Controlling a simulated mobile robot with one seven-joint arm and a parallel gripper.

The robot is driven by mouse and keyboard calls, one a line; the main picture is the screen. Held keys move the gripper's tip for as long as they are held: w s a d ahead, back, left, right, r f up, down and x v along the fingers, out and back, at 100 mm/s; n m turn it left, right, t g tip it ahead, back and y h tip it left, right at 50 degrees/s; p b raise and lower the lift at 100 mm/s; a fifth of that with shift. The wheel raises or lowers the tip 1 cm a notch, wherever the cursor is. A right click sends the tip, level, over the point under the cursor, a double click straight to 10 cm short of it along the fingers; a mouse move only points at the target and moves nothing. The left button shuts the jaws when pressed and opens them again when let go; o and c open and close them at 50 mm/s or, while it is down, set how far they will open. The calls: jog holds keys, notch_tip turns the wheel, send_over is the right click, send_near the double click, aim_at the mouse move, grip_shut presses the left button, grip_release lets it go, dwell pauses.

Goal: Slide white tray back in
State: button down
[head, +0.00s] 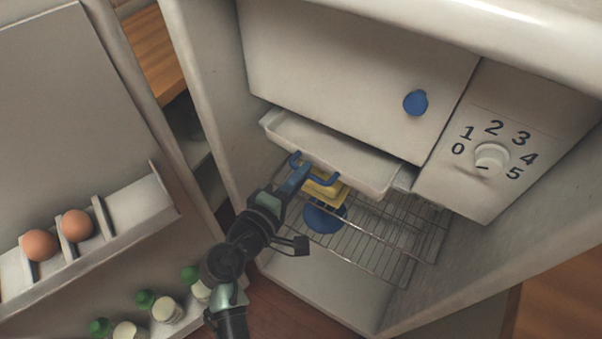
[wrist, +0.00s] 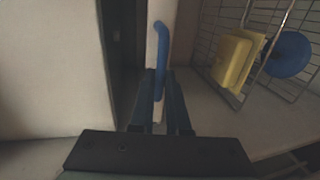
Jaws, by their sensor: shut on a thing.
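The white tray (head: 345,158) sits partly pulled out beneath the freezer compartment of an open fridge. A blue bar handle (head: 328,180) is on its front. My gripper (head: 296,178) is at the left part of that handle, shut on it. In the wrist view the blue handle (wrist: 160,60) runs down between the two fingers of my gripper (wrist: 161,98). The tray's front face (wrist: 158,22) shows there as a pale strip behind the handle. The fingertips hide part of the handle.
A wire shelf (head: 385,235) below the tray holds a yellow block-like item (head: 325,188) and a blue round item (head: 324,217). The open door with eggs (head: 58,234) and green-capped bottles (head: 165,308) stands at left. A dial (head: 491,158) is at right.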

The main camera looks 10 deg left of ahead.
aim_at(310, 156)
dwell(0.3)
jog(key=shift+w+d+b, duration=0.2)
jog(key=shift+w+b, duration=0.15)
jog(key=shift+w, duration=1)
jog(key=shift+w+d+b, duration=0.15)
jog(key=shift+w+b, duration=0.15)
jog(key=shift+w, duration=1.05)
jog(key=c, duration=0.8)
grip_release()
